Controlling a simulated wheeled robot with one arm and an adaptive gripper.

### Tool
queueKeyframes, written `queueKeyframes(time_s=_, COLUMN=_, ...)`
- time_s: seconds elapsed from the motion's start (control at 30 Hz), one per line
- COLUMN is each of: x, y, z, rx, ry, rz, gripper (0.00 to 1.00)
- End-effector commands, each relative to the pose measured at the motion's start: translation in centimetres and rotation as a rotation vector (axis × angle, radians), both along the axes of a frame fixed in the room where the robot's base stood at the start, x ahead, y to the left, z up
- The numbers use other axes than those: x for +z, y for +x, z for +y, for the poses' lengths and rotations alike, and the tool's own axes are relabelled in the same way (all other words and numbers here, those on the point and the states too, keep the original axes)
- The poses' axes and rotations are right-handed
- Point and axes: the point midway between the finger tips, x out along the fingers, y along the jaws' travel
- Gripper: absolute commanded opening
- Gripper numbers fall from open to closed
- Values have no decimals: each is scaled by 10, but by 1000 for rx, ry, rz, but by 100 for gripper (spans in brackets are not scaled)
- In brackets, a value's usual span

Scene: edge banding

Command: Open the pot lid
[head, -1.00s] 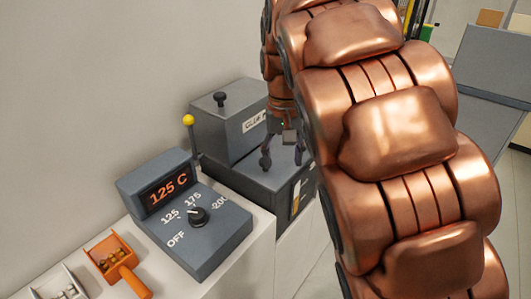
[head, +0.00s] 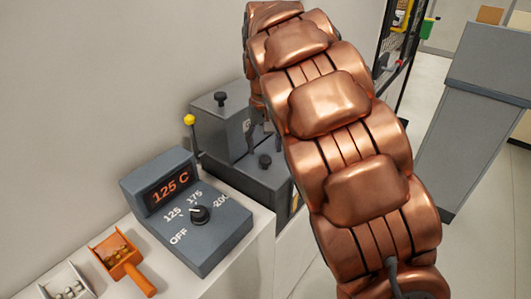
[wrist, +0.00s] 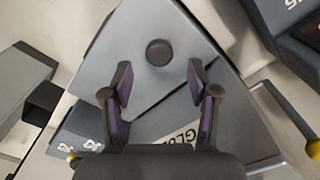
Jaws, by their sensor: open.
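The grey glue pot has a tall back box (head: 222,130) and a low front section (head: 245,176). Another dark knob (head: 221,98) tops the back box.
A control box (head: 195,215) reading 125 C stands nearer on the white counter. A yellow-tipped lever (head: 189,119) rises beside the pot. An orange scoop (head: 122,262) and a white tray (head: 68,284) lie at lower left. A grey bin (head: 470,125) stands at right.

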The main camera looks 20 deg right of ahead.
Motion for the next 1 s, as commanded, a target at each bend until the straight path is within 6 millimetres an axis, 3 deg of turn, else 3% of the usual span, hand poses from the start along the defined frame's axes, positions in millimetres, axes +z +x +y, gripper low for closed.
queueKeyframes(time_s=0.4, x=-35, y=-2, z=0, rx=-2, ry=1, rz=5, gripper=60)
queueKeyframes(time_s=0.77, x=-38, y=-1, z=0, rx=-1, ry=0, rz=1, gripper=60)
queueKeyframes(time_s=1.0, x=-38, y=-1, z=0, rx=-1, ry=0, rz=1, gripper=36)
